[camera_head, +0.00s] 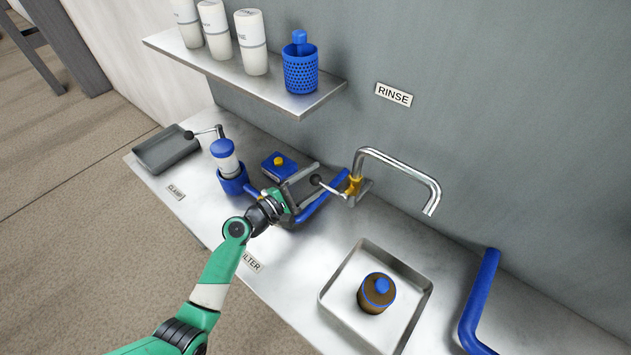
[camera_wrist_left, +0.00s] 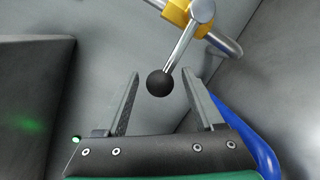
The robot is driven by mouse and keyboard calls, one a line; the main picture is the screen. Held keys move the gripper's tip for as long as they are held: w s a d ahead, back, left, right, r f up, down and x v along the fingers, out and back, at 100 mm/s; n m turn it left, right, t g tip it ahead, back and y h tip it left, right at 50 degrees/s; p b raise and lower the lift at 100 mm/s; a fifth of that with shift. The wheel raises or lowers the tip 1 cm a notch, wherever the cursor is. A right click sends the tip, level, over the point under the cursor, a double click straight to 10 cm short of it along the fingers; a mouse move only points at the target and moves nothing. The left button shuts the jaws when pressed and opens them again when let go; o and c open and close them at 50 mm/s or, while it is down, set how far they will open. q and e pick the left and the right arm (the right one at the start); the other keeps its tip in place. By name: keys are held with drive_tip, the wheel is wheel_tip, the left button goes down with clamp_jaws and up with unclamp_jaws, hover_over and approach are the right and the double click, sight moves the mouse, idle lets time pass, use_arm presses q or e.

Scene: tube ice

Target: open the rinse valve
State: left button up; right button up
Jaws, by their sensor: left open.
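The rinse valve is a yellow body (camera_head: 354,186) at the base of a bent steel spout (camera_head: 400,165). Its thin steel lever ends in a black ball knob (camera_head: 316,180). In the left wrist view the yellow body (camera_wrist_left: 178,12) is at the top, and the lever slants down to the knob (camera_wrist_left: 159,83). My left gripper (camera_head: 322,181) is open and empty, and its fingers point at the valve. In the left wrist view the knob lies between the fingertips (camera_wrist_left: 161,74), with gaps at both sides. I cannot see my right gripper.
A steel tray (camera_head: 325,306) with a brown, blue-topped container (camera_head: 376,293) sits to the right. A blue bent tube (camera_head: 480,295) stands farther right. A blue-topped grinder (camera_head: 226,160) and a blue box (camera_head: 279,166) are to the left. A shelf (camera_head: 300,104) hangs above.

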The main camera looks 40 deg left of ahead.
use_arm(q)
drive_tip(key=shift+w, duration=0.15)
clamp_jaws()
idle(1.4)
